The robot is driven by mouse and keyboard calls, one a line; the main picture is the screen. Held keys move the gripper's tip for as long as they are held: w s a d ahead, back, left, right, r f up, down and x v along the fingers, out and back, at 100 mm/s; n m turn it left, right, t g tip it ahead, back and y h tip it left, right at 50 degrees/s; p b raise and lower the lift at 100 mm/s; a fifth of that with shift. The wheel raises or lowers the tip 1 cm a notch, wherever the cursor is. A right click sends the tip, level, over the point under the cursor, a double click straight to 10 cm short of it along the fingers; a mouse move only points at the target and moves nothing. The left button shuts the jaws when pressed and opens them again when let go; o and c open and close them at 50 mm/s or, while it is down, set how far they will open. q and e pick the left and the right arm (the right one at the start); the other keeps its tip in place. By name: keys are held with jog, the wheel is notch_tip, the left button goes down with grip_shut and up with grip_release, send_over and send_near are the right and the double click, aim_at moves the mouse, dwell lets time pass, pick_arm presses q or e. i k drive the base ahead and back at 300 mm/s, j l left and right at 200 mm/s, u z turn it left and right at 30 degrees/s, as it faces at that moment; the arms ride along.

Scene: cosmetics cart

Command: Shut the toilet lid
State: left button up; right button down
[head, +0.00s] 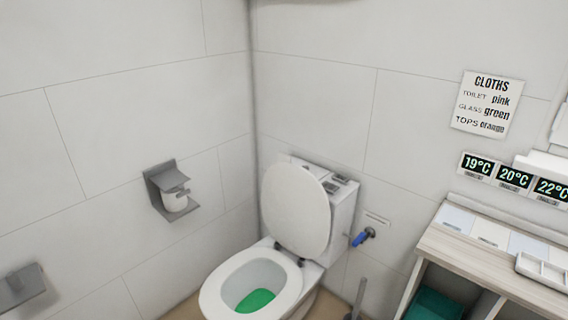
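The toilet (285,302) stands in the corner in the head view, lower middle. Its white oval lid (296,211) is up, leaning back against the cistern (341,212). The white seat ring (213,296) lies down on the bowl. Something green (256,300) shows inside the bowl. Neither of my grippers is in view.
A grey paper holder (172,190) with a roll is on the left wall. A blue-handled valve (363,237) and a grey brush handle (356,298) are right of the toilet. A wooden-topped shelf unit (470,246) stands at right, under a cloths sign (487,103).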

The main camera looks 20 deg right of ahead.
aim_at(296, 207)
jog(key=z, duration=1.2)
jog(key=i+j+z, duration=0.2)
jog(key=i, duration=0.3)
jog(key=i+j+z, duration=0.2)
jog(key=i, duration=0.3)
jog(key=l, duration=0.1)
